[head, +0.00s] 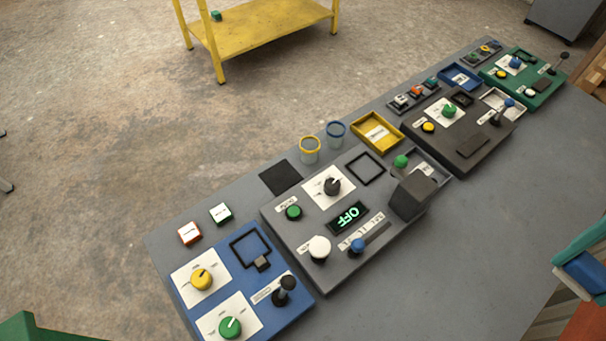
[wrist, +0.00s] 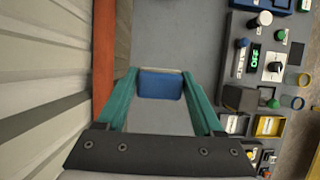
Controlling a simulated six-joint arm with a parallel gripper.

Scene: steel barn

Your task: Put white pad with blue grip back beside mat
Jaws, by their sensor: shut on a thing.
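My gripper (wrist: 159,76) has its teal fingers shut on the blue grip (wrist: 160,86) of the pad. A thin pale edge of the white pad (wrist: 160,70) shows beyond the grip; the rest of the pad is hidden. In the head view my gripper (head: 570,262) is at the right edge, partly cut off, with the blue grip (head: 584,276) in it. It is over the near side of the grey bench, apart from the panels. A flat black square, likely the mat (head: 281,177), lies on the bench behind the grey panel with the OFF display.
The blue panel (head: 235,292) and grey panel (head: 300,245) carry knobs and levers. Two cups (head: 310,152) and a yellow tray (head: 377,144) stand right of the black square. A red and a green-edged switch (head: 220,213) lie to its left. The bench's near right side is bare.

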